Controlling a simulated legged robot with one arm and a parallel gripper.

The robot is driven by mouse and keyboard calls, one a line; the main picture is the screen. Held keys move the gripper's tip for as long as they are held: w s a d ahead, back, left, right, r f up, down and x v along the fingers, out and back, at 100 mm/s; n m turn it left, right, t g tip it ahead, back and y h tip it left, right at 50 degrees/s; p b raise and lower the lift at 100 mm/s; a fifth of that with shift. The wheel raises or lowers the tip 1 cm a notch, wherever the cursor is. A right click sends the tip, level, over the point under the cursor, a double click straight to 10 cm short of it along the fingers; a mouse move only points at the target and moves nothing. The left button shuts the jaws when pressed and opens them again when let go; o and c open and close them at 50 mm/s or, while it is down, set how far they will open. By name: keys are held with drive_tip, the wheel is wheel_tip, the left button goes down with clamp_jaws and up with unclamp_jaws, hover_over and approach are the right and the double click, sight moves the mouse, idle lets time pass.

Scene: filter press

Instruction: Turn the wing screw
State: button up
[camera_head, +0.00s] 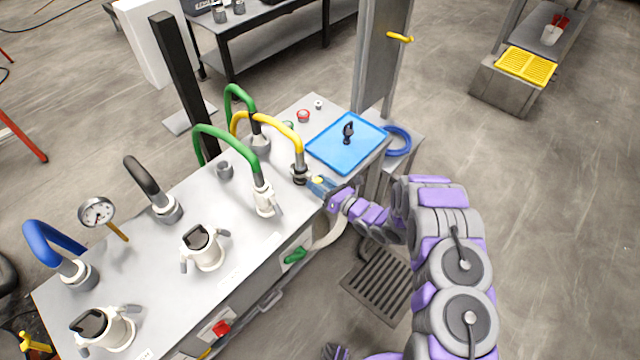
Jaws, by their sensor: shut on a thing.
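My gripper (316,183) is at the right edge of the metal bench, low beside the dark coupling (300,175) under the yellow hose (270,121). It is shut on a small part at the side of this coupling. That part looks like the wing screw, but the jaws hide most of it and its angle cannot be told. A blue part and a small yellow patch show at the jaws. My arm reaches in from the lower right.
Green hoses (226,142), white clamp fittings (203,250) and a pressure gauge (97,212) stand on the bench. A blue tray (368,138) holding a black part (347,132) lies behind my gripper. A grey post (380,60) rises beyond it.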

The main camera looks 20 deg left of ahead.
drive_tip(key=c, duration=0.4)
drive_tip(key=shift+w+m, duration=0.1)
drive_tip(key=shift+m, duration=0.3)
